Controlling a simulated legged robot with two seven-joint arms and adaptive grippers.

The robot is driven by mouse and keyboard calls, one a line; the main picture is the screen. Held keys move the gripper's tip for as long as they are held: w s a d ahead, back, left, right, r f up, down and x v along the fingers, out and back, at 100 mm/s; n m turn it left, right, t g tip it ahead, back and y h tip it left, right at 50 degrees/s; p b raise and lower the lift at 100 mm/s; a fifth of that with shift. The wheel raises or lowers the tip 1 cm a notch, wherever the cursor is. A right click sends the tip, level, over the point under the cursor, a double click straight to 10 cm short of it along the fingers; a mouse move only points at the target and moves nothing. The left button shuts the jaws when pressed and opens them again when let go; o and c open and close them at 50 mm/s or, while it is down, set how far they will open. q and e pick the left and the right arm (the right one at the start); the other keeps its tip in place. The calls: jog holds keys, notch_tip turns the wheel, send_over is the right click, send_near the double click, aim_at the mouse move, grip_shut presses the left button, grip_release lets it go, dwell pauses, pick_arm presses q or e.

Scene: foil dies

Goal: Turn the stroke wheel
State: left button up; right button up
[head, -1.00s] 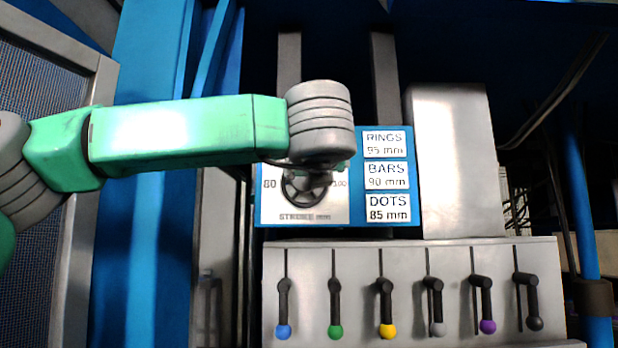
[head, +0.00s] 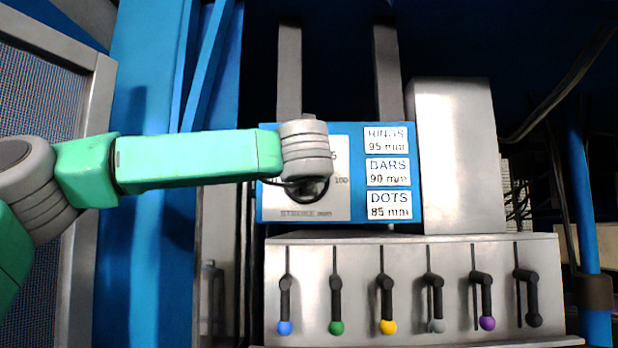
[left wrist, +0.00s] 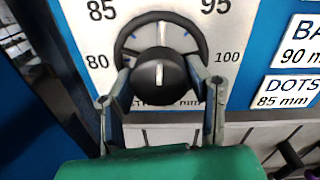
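The stroke wheel (left wrist: 203,45) is a dark ring with a round black knob (left wrist: 146,76) at its front. A pale mark on the knob points up, between the 85 and 95 on the dial plate (left wrist: 231,83). My left gripper (left wrist: 160,75) has its fingers apart, one on each side of the knob. The fingertips are close to the knob; firm contact cannot be made out. In the head view my left wrist covers most of the wheel (head: 308,192), and only its lower part shows. My right gripper is not in view.
A sign (head: 388,172) to the right lists RINGS 95 mm, BARS 90 mm and DOTS 85 mm. Below is a grey panel (head: 410,255) with several levers with coloured knobs. A blue post (head: 150,240) and a mesh panel (head: 45,110) stand at left.

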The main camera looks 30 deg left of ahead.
pick_arm(q)
jog(key=shift+w+a+f, duration=0.1)
jog(key=shift+w+a, duration=0.1)
jog(key=shift+a, duration=0.25)
jog(key=shift+d, duration=0.5)
jog(key=shift+a+f+m, duration=0.1)
jog(key=shift+a+m, duration=0.2)
jog(key=m, duration=0.2)
jog(key=shift+d+m, duration=0.2)
jog(key=shift+m, duration=0.1)
jog(key=m, duration=0.5)
jog(key=shift+a+f+m, duration=0.1)
jog(key=shift+f+m, duration=0.05)
jog(key=shift+m, duration=0.25)
jog(key=shift+w, duration=0.1)
